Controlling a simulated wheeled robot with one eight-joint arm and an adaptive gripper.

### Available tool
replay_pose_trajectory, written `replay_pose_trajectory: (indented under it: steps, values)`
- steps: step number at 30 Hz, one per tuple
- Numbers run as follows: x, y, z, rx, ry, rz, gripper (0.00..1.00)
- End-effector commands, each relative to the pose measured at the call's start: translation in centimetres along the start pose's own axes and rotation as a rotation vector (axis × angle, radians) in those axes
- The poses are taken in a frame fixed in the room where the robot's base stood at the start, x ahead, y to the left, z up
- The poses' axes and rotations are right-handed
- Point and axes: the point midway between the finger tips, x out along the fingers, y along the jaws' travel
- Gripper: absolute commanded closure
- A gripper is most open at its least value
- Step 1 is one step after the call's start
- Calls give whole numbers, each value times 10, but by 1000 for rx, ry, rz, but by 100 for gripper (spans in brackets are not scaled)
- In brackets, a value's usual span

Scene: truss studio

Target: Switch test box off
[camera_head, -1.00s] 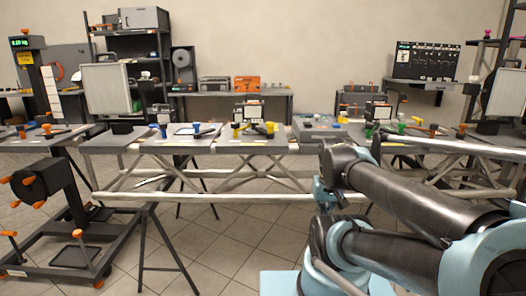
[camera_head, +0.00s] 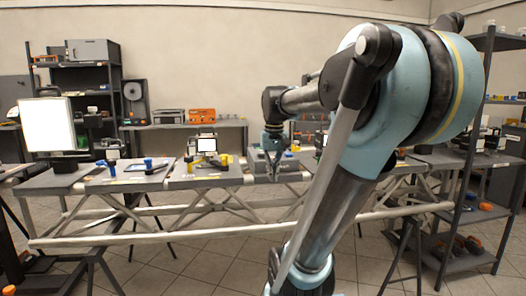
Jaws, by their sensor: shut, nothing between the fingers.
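I cannot tell for certain which item is the test box, and no switch is clear at this size. A small dark device with a bright white face (camera_head: 207,144) stands on the middle of the long truss bench (camera_head: 150,186). An orange box (camera_head: 201,116) sits on the back table. My gripper (camera_head: 277,172) is small in the picture, over the bench right of the white-faced device. It is shut and looks empty. It is close to blue and yellow items on a grey panel; whether it touches anything there is unclear. My arm hides much of the bench's right part.
A bright white light panel (camera_head: 46,126) stands at the bench's left end. Blue clamps (camera_head: 148,163) and a yellow clamp (camera_head: 224,161) sit on the bench top. A tall dark shelf (camera_head: 478,190) stands at the right. Tiled floor is open before the bench.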

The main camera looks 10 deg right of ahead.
Motion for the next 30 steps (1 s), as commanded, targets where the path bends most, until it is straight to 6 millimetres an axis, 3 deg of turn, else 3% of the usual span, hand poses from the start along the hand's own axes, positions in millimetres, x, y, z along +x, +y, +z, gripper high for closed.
replay_pose_trajectory:
  steps: [6, 15, 24, 30]
  values:
    - [-43, 1, -52, 2, -24, -1, 100]
    - [-92, 3, -122, 5, -58, -1, 100]
    - [-130, 6, -190, 9, -92, -2, 100]
    - [-145, 8, -223, 11, -110, -2, 100]
